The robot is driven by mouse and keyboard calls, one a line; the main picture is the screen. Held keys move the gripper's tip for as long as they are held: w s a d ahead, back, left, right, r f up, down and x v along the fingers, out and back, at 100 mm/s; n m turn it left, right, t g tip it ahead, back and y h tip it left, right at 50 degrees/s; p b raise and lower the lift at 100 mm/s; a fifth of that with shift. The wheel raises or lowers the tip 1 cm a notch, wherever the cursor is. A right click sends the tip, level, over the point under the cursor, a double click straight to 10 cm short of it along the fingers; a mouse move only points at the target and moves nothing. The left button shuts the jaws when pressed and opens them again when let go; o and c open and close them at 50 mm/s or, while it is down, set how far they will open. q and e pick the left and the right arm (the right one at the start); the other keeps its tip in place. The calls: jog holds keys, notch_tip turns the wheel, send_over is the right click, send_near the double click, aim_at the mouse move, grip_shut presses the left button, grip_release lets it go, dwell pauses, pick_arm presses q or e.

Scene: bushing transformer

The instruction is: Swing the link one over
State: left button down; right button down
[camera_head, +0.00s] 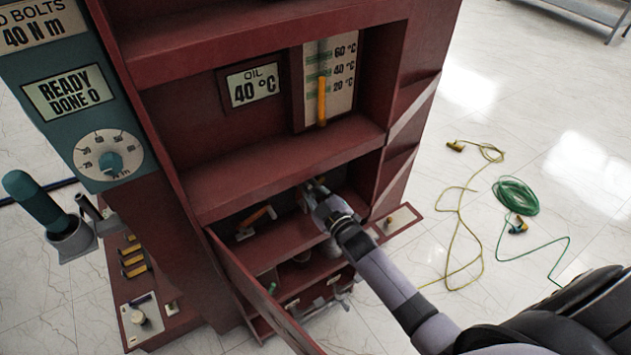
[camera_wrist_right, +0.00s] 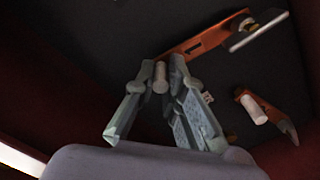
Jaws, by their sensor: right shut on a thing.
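Link one is an orange bar (camera_wrist_right: 205,40) marked "1" on the dark panel in the right wrist view. It runs from a pale peg (camera_wrist_right: 160,77) up right to a metal stud with a pale plate (camera_wrist_right: 258,28). My right gripper (camera_wrist_right: 157,95) has its two fingers on either side of the peg and is shut on it. In the head view my right gripper (camera_head: 314,194) reaches into the cabinet's lower compartment, and its fingertips are hard to make out. My left gripper is not in view.
A second orange link with a pale peg (camera_wrist_right: 253,110) lies right of the gripper. The cabinet's door (camera_head: 258,290) hangs open left of my arm. A shelf (camera_head: 285,170) is close above the gripper. Green cable (camera_head: 515,195) and yellow cable (camera_head: 458,215) lie on the floor.

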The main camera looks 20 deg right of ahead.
jog(key=shift+s+a+n, duration=0.15)
jog(key=shift+a+n, duration=0.55)
jog(key=shift+n, duration=0.1)
jog(key=c, duration=1.6)
grip_release()
jog(key=shift+a, duration=0.1)
jog(key=shift+c, duration=0.2)
jog(key=s+d, duration=0.1)
jog(key=s, duration=1.1)
jog(key=shift+d, duration=0.4)
